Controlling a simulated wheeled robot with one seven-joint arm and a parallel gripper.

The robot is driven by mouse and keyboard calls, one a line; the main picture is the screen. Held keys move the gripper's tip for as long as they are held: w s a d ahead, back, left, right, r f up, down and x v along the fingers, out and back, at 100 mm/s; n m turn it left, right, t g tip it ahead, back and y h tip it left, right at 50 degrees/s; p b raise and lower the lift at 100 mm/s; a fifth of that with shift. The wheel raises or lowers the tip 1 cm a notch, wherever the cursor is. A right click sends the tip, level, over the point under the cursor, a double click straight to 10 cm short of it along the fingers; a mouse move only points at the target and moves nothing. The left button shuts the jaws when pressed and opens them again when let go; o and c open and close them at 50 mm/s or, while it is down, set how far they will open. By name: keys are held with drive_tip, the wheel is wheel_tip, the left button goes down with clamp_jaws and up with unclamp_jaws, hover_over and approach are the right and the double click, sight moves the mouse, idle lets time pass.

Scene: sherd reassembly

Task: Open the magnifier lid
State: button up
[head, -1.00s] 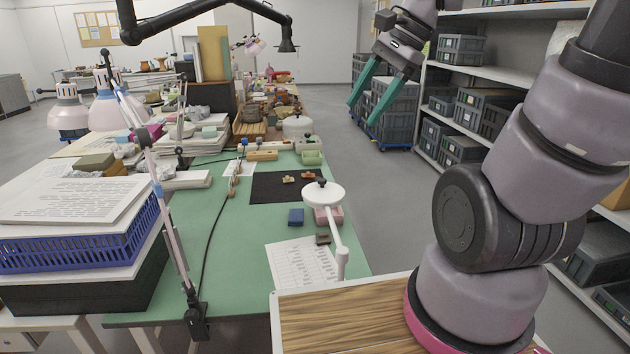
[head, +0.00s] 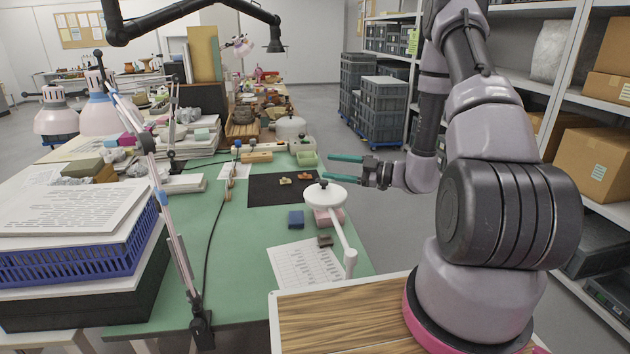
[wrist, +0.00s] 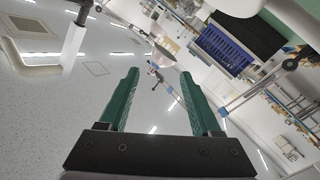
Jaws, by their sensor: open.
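The magnifier is a white round head (head: 325,197) on a white arm (head: 343,238) above the right edge of the green table. Its lid looks shut, with a dark knob (head: 325,184) on top. My gripper (head: 326,166) has teal fingers that are apart, empty and pointing left. In the head view it shows just above the lid, near the knob; their exact distance is unclear. In the wrist view the open fingers (wrist: 159,78) have nothing between them. A white rounded part at the top right of that view may be the magnifier.
A blue block (head: 296,219), a pink block and a small brown block lie near the magnifier. A black mat (head: 262,190) holds small sherds. A printed sheet (head: 303,264) lies in front. A lamp arm (head: 172,235) and blue basket (head: 75,247) stand left.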

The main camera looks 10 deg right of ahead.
sight(316, 187)
drive_tip(key=d+f+m+t+h, duration=0.1)
drive_tip(key=f+m, duration=0.1)
drive_tip(key=m, duration=0.1)
drive_tip(key=w+d+f+m+t+h, duration=0.1)
drive_tip(key=f+m+t, duration=0.1)
drive_tip(key=f+m, duration=0.1)
drive_tip(key=d+f+m+t+h, duration=0.1)
drive_tip(key=f+m, duration=0.2)
drive_tip(key=shift+w+d+f, duration=0.2)
drive_tip(key=shift+w+d, duration=0.15)
drive_tip(key=shift+d, duration=0.05)
drive_tip(key=shift+w+a, duration=0.1)
drive_tip(key=shift+w, duration=0.05)
drive_tip(key=x, duration=1)
drive_tip(key=shift+w+a, duration=0.1)
clamp_jaws()
